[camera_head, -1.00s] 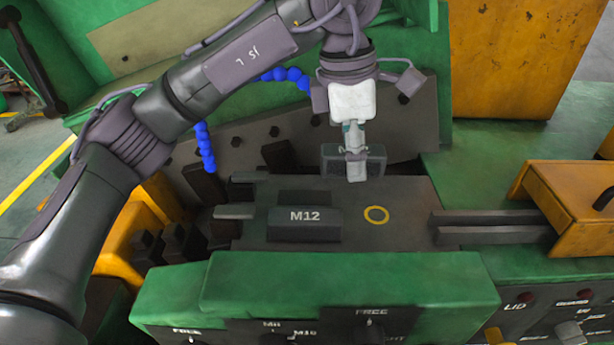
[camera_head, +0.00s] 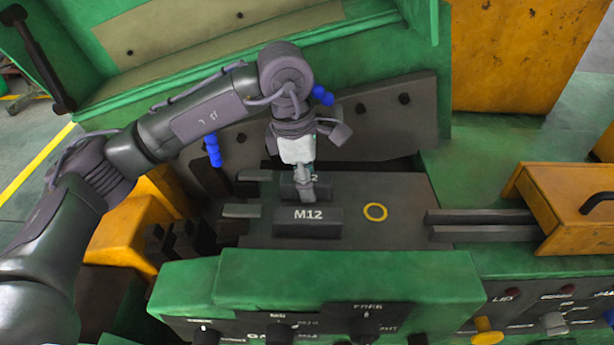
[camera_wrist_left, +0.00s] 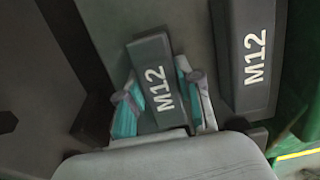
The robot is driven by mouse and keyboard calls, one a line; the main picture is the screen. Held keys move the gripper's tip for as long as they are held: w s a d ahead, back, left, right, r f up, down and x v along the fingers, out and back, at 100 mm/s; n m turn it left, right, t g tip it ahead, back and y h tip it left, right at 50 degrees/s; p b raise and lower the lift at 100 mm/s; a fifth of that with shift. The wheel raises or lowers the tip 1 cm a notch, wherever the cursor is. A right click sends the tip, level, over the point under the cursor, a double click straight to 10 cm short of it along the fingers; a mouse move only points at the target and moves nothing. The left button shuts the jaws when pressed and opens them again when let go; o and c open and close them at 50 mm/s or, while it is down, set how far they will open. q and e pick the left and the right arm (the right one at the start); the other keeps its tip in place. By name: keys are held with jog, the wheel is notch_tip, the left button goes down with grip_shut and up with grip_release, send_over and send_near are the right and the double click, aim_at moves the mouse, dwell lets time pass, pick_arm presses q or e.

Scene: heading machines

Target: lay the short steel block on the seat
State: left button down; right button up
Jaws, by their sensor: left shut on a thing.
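My left gripper (camera_head: 306,194) is shut on a dark short steel block (camera_head: 322,187) marked M12. In the left wrist view the block (camera_wrist_left: 154,82) lies between the two teal-padded fingers (camera_wrist_left: 160,110). The block is at the place just behind a second dark block (camera_head: 307,228), also marked M12, on the grey plate (camera_head: 400,195). That second block (camera_wrist_left: 250,60) stands beside the held one in the left wrist view, with a gap between them. The seat under the held block is hidden; I cannot tell whether the block touches it. My right gripper is not in view.
Two dark bars (camera_head: 480,225) run from an orange housing (camera_head: 560,210). A green front ledge (camera_head: 345,278) with a control panel lies nearest. A blue segmented hose (camera_head: 212,150) stands left.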

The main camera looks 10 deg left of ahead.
pick_arm(q)
jog(key=c, duration=0.8)
grip_release()
jog(key=shift+f, duration=0.1)
jog(key=shift+o, duration=0.2)
jog(key=shift+r, duration=0.5)
notch_tip(320, 180, up, 11)
jog(key=a+b, duration=0.1)
jog(key=b, duration=0.2)
jog(key=shift+s+a+b, duration=0.25)
jog(key=shift+a+b, duration=0.1)
jog(key=shift+b, duration=0.05)
